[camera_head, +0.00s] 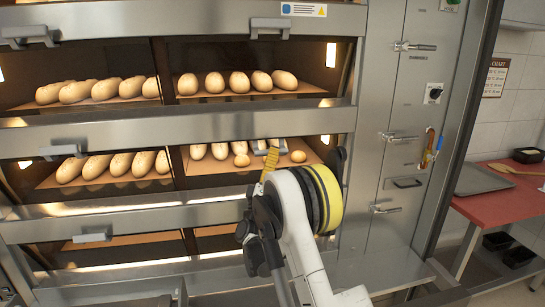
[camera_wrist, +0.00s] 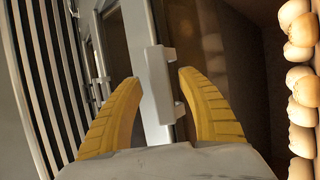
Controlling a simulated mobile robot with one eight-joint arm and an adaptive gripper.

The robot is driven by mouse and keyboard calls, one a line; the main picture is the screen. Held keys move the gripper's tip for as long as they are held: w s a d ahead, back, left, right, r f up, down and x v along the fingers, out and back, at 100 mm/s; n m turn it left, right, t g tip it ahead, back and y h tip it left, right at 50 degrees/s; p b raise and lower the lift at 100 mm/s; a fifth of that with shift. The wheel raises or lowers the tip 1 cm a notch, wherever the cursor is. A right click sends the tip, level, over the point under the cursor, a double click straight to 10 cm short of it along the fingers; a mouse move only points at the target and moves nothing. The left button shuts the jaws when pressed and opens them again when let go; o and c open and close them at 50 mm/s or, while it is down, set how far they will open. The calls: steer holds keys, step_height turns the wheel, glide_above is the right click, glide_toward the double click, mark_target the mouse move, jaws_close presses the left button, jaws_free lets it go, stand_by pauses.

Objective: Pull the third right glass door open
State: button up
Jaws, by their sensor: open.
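The glass doors of the deck oven stand in rows, with bread behind the upper two visible rows. My gripper (camera_head: 270,158), with yellow ridged fingers, is at the right glass door of the middle visible row. In the wrist view my gripper (camera_wrist: 160,82) is open, with a grey bar handle (camera_wrist: 155,85) between its fingers. Gaps show on both sides, so it is not clamped. In the head view this handle (camera_head: 281,144) is partly hidden behind my fingers. The door looks closed. My arm hides much of the lower right door.
The upper right handle (camera_head: 285,26) and the left handles (camera_head: 62,151) stick out from the oven front. A steel panel (camera_head: 395,90) with latches stands to the right. A red counter (camera_head: 505,212) with a grey tray (camera_head: 480,179) is at far right.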

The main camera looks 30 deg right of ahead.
steer(key=shift+w+d+r, duration=0.25)
steer(key=shift+w+r, duration=0.05)
steer(key=shift+r, duration=0.1)
jaws_close()
